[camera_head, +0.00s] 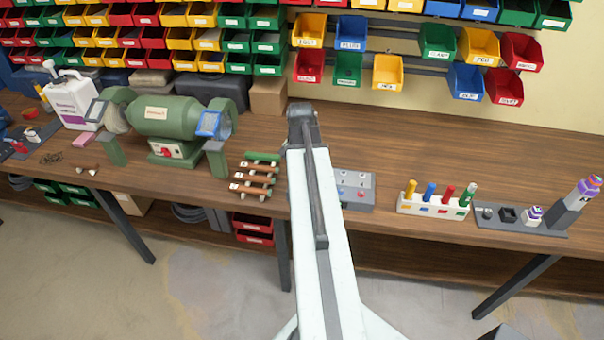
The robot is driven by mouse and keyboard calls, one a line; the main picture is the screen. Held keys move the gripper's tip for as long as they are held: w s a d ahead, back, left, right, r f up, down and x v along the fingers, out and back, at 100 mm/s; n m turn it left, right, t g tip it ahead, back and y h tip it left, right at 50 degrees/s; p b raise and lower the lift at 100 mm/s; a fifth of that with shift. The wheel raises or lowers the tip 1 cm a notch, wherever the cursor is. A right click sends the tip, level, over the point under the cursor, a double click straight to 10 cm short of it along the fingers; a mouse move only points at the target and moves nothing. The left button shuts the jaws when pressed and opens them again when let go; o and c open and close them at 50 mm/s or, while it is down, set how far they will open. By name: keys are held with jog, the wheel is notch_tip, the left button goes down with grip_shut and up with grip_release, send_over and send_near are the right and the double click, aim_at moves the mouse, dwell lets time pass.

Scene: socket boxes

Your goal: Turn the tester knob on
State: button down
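A grey panel (360,190) with small round parts on top lies on the wooden bench, just right of my arm. My arm covers its left part. It may be the tester, but I cannot make out a knob on it. My gripper (300,112) is at the far end of my pale arm, above the bench and farther back than the panel. I see it from behind, so its fingers and anything between them are hidden.
A green bench grinder (170,122) and a rack of coloured rods (256,178) stand left of my arm. A white block with coloured pegs (432,204) and a dark tray (518,218) are at right. The back right bench (450,130) is clear below wall bins.

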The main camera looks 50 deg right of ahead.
jog(key=shift+a, duration=0.15)
jog(key=shift+w, duration=0.1)
jog(key=c, duration=1.1)
grip_release()
jog(key=shift+r+p, duration=0.5)
notch_tip(320, 180, up, 7)
jog(key=p, duration=0.7)
jog(key=shift+f, duration=0.1)
